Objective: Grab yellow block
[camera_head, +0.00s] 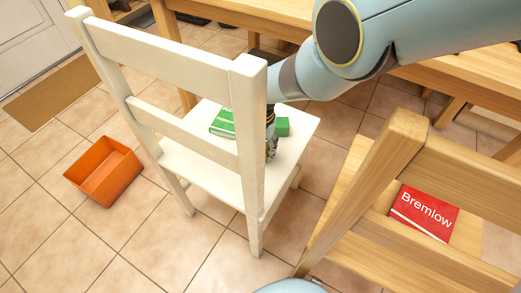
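I see no yellow block in the head view. On the white chair's seat, a green block (282,126) lies beside my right gripper (271,148). My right arm reaches in from the upper right and down to the seat. The gripper is partly hidden behind the chair's back post, so I cannot tell whether its fingers are open or shut. A green and white book-like item (222,123) lies on the same seat, partly covered by the backrest slat. My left gripper is not in view.
The white chair's (180,71) backrest stands between the camera and the seat. An orange bin (104,171) sits on the tiled floor at left. A wooden chair (375,180) at right holds a red "Bremlow" book (424,212). A wooden table (450,74) stands behind.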

